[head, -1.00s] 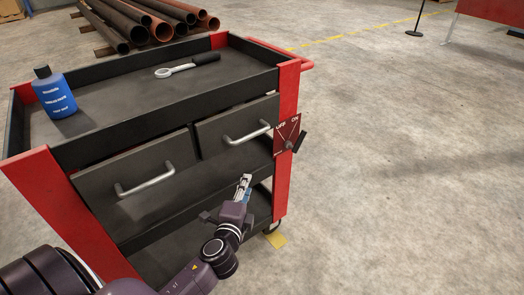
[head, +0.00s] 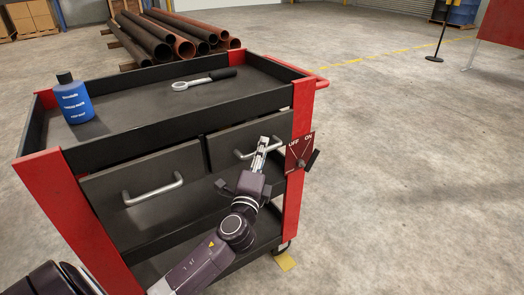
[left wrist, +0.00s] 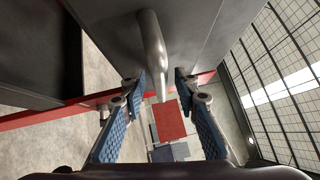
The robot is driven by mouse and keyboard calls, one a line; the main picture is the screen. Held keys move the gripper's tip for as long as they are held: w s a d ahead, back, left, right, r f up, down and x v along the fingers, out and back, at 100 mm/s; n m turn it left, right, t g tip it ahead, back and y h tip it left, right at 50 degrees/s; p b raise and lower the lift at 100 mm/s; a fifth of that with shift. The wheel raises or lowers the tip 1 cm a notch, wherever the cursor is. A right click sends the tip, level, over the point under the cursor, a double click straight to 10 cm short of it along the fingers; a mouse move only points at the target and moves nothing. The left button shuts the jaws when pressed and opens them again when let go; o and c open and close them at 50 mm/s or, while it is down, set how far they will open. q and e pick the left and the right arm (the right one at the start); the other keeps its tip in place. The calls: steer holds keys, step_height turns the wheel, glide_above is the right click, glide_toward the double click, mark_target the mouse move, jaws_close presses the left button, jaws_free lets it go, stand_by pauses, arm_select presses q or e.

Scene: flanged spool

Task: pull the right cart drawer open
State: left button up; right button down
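The red and black cart stands in front of me with two grey drawers side by side. The right drawer (head: 226,148) looks shut, and its metal bar handle (head: 240,154) is partly covered by my left gripper (head: 262,150). In the left wrist view the handle (left wrist: 153,50) runs between the two blue-padded fingers of my left gripper (left wrist: 159,90). The fingers are apart, with a gap on each side of the bar. The left drawer (head: 130,199) is shut, with its own handle (head: 153,190). My right gripper is not in view.
A red OFF/ON switch plate (head: 299,152) with a dark lever sits on the cart's right post, close to my left gripper. A blue bottle (head: 74,102) and a ratchet wrench (head: 203,79) are on the cart top.

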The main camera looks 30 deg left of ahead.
arm_select(q)
jaws_close()
stand_by(0.6)
